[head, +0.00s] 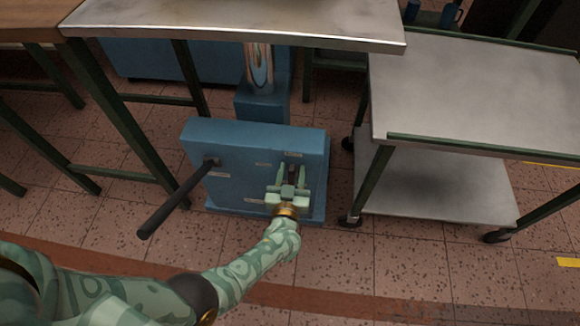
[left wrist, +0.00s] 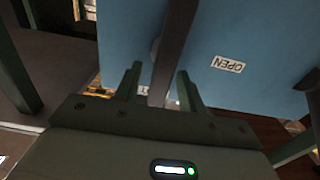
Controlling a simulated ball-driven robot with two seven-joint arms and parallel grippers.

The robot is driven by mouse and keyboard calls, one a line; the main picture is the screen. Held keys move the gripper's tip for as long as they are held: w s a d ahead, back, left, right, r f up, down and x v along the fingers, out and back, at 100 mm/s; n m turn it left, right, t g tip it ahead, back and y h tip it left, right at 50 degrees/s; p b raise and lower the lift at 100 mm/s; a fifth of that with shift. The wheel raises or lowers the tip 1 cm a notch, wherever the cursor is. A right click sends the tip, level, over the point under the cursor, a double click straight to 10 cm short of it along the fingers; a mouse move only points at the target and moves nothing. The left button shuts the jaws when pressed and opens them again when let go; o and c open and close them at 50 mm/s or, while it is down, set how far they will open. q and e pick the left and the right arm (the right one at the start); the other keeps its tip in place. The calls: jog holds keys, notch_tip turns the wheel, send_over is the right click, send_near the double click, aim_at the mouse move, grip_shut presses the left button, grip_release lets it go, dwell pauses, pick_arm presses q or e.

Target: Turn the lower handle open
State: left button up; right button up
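A blue box-shaped machine (head: 235,135) stands on the floor. A long dark lever (head: 172,205) sticks out from its left part towards me. My left gripper (head: 292,168) is at the right part of the machine's front face, in front of a dark upright bar. In the left wrist view, this dark handle bar (left wrist: 172,50) runs between the spread fingers of my left gripper (left wrist: 159,78). A gap shows on the bar's left side; whether it touches the right finger is unclear. My right gripper is not in view.
A metal-topped table (head: 240,22) stands behind the machine and above its back. A two-shelf trolley (head: 475,95) stands close to the machine's right side. Green table legs (head: 120,120) are at the left. The tiled floor in front is clear.

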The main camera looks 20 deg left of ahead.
pick_arm(q)
grip_shut()
